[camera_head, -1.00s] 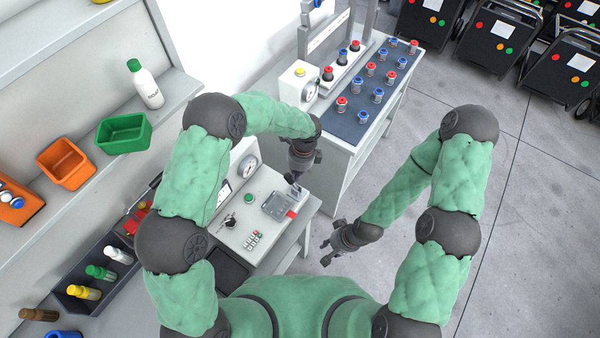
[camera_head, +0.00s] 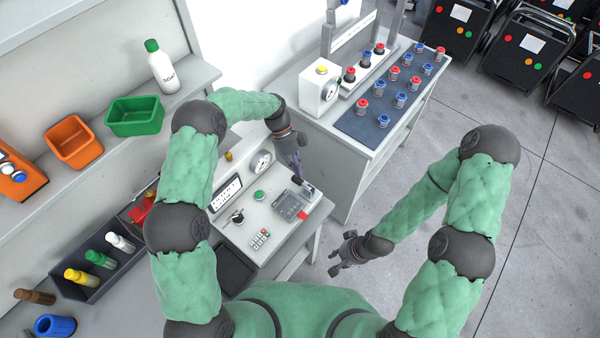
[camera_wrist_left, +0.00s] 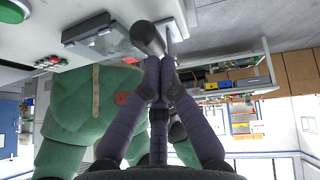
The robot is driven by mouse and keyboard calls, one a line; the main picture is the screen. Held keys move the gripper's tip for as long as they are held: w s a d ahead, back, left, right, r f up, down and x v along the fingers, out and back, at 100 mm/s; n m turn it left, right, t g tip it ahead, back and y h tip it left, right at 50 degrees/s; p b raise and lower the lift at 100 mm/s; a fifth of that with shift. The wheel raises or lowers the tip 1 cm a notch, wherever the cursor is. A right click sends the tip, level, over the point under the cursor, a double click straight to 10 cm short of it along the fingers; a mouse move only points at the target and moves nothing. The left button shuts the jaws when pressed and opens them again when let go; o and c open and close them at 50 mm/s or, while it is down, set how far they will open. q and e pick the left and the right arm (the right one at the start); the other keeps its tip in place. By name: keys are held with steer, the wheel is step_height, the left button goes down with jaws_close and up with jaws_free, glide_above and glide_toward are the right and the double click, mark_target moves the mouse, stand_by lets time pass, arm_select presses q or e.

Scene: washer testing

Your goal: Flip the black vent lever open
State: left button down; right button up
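My left gripper (camera_head: 298,180) points down at the right end of the grey control panel (camera_head: 232,228), beside the clear-covered box (camera_head: 290,206). In the left wrist view its fingertips (camera_wrist_left: 159,62) are together. A dark, rounded lever end (camera_wrist_left: 148,38), which looks like the black vent lever, lies right at these tips. I cannot tell whether they touch it; no grip on it is visible. In the head view the lever is hard to make out beside the fingers. My right gripper (camera_head: 335,264) is open and empty, over the floor right of the panel.
A second bench with a blue mat (camera_head: 375,126) and several red and blue fittings stands behind. Bins and bottles are at the left.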

arm_select(q)
steer(key=shift+w+a+f+b, duration=0.2)
steer(key=shift+f+b, duration=0.1)
steer(key=shift+b, duration=0.15)
stand_by(0.4)
steer(key=v, duration=1.2)
